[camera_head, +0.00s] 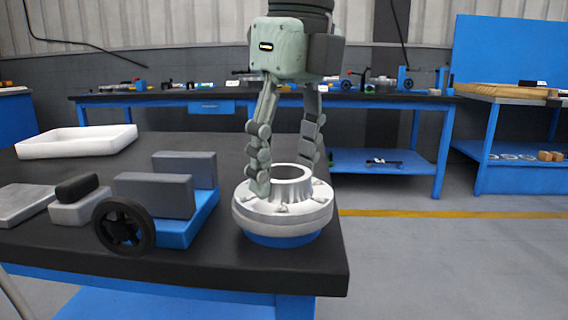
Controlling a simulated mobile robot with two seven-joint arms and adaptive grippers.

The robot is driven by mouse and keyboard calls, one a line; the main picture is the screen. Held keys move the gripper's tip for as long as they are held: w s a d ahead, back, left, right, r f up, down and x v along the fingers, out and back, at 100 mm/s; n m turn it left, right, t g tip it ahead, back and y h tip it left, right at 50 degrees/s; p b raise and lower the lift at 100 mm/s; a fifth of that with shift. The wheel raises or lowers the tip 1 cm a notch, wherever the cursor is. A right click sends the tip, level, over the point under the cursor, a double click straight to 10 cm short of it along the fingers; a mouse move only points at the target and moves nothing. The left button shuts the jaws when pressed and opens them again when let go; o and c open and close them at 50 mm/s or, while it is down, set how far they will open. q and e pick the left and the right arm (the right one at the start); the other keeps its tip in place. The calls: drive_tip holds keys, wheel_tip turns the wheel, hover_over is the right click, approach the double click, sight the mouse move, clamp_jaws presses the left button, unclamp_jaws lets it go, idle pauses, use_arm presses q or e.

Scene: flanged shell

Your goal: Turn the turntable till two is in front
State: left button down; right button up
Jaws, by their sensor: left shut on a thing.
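A silver flanged shell (283,214) with a raised round neck sits on a blue turntable (283,240) near the right end of the black table. Only the turntable's blue side shows below the flange, and I can make out no number on it. My left gripper (288,181) reaches down from above with its fingers on both sides of the neck, shut on the shell. Its left fingertip rests at the flange in front. The right fingertip is partly hidden behind the neck. My right gripper is not in view.
A white tray (76,141) lies farther back. The table's right edge is close to the shell. Workbenches stand behind.

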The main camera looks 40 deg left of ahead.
use_arm(q)
drive_tip(key=n, duration=0.3)
drive_tip(key=shift+f+n+g, duration=0.25)
drive_tip(key=shift+n+g, duration=0.05)
drive_tip(key=shift+n, duration=0.1)
drive_tip(key=n, duration=0.5)
drive_tip(key=shift+g+p, duration=0.3)
drive_tip(key=shift+c, duration=2.4)
unclamp_jaws()
drive_tip(key=shift+w+r, duration=0.1)
wheel_tip(320, 180, up, 12)
drive_tip(key=w+d, duration=0.1)
